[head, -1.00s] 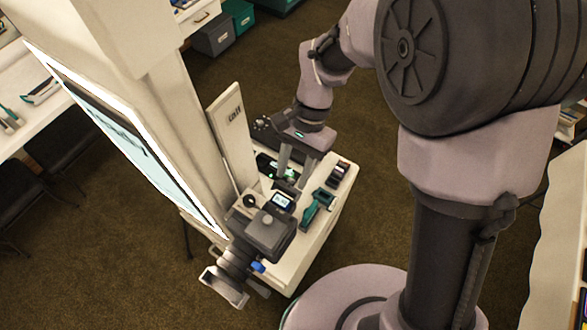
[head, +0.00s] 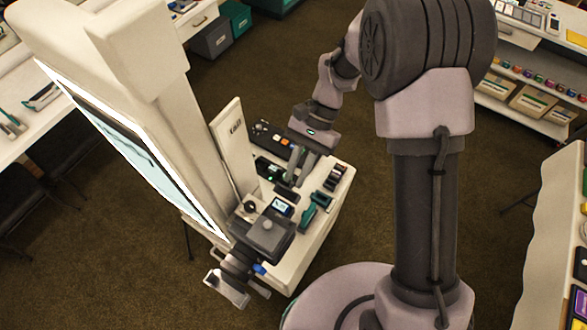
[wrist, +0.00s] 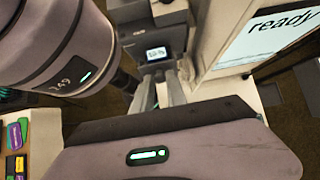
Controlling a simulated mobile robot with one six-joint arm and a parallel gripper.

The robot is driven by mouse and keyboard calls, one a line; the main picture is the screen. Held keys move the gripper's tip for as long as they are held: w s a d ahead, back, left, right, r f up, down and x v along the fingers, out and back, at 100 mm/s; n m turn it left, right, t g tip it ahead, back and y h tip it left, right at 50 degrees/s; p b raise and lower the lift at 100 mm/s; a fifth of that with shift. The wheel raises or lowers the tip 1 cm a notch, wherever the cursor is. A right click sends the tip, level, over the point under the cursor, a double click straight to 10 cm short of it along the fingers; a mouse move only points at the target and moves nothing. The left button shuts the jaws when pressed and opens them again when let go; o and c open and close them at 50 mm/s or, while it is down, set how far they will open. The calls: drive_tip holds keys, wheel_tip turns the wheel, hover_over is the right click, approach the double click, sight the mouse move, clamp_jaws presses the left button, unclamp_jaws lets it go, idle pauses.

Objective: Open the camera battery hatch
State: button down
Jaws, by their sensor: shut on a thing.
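The dark camera (head: 268,232) stands on the white cart, its lens toward the lower left and a small lit screen at its back. It also shows in the wrist view (wrist: 150,25), with its screen facing me. My gripper (head: 288,183) is tilted just behind the camera, its fingers close together on a small dark piece. This piece looks like the battery hatch (head: 284,192), but I cannot tell how far it stands open. In the wrist view my fingers (wrist: 165,98) reach toward the camera below its screen, and what lies between their tips is hidden.
The white cart (head: 318,238) also carries a teal-and-dark device (head: 308,214) and a small dark terminal (head: 334,177). A tall white column with a lit panel (head: 135,150) stands close on the left. Brown carpet (head: 110,270) is clear in front.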

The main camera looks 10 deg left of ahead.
drive_tip(key=shift+w+d+f+g+y, duration=0.15)
drive_tip(key=shift+w+f+g+y, duration=0.3)
drive_tip(key=shift+g, duration=0.4)
drive_tip(key=shift+w+d+f+g+y, duration=0.2)
drive_tip(key=shift+w+f+g+y, duration=0.15)
drive_tip(key=shift+f+g, duration=0.4)
drive_tip(key=shift+w+d+f+g+y, duration=0.15)
drive_tip(key=shift+w+f+g+y, duration=0.2)
drive_tip(key=shift+g, duration=0.65)
drive_tip(key=c, duration=1.3)
unclamp_jaws()
drive_tip(key=shift+c, duration=0.2)
drive_tip(key=shift+r, duration=0.1)
